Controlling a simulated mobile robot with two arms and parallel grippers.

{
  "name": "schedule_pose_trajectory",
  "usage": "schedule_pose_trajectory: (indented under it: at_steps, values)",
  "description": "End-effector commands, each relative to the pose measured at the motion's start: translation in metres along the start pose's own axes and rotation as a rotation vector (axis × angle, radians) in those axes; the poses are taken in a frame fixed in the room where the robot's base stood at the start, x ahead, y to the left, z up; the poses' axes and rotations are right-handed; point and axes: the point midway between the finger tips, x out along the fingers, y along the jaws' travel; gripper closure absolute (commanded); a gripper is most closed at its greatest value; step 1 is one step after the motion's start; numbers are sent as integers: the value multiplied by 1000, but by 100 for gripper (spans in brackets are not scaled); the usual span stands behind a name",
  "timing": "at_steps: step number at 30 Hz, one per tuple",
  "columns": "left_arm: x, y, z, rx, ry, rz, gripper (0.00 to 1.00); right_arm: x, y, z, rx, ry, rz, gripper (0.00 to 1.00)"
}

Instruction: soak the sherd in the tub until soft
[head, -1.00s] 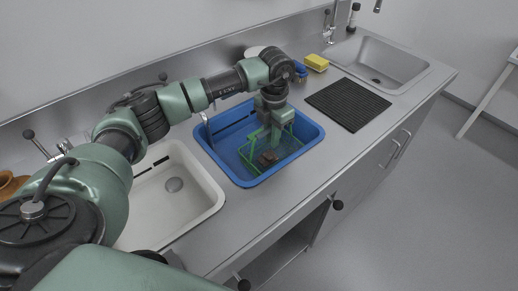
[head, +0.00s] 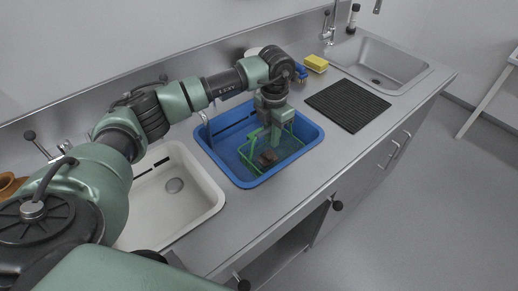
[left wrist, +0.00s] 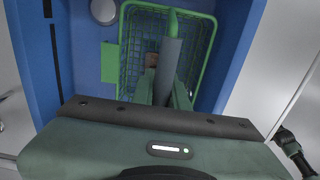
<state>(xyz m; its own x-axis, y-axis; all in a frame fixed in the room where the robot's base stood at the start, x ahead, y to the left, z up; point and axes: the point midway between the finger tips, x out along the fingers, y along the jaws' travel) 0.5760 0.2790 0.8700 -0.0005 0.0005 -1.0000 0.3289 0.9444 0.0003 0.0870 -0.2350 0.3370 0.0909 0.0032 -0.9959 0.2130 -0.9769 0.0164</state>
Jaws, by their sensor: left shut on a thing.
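The blue tub (head: 314,139) stands on the counter in the middle of the head view. A green wire basket (head: 247,160) is inside it, and the basket also fills the top middle of the left wrist view (left wrist: 205,50). A brown sherd (head: 268,157) lies in the basket; only a small patch of it shows in the left wrist view (left wrist: 152,60). My left gripper (head: 276,133) points down into the tub, shut on the green basket's handle (left wrist: 173,22). The fingers partly hide the basket. I cannot tell the water level. My right gripper is out of view.
A white basin (head: 207,203) with a drain is left of the tub. A black ribbed mat (head: 348,104), a yellow sponge (head: 316,63) and a steel sink (head: 424,74) are to the right. Front counter edge is clear.

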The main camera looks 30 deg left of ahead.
Motion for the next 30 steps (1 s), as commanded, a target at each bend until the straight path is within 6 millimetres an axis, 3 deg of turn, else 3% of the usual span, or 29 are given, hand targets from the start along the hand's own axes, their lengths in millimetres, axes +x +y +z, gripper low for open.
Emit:
schedule_pose_trajectory:
  at_steps: [30]
  values:
    - [-65,0,0,0,-1,0,100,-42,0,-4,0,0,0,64]
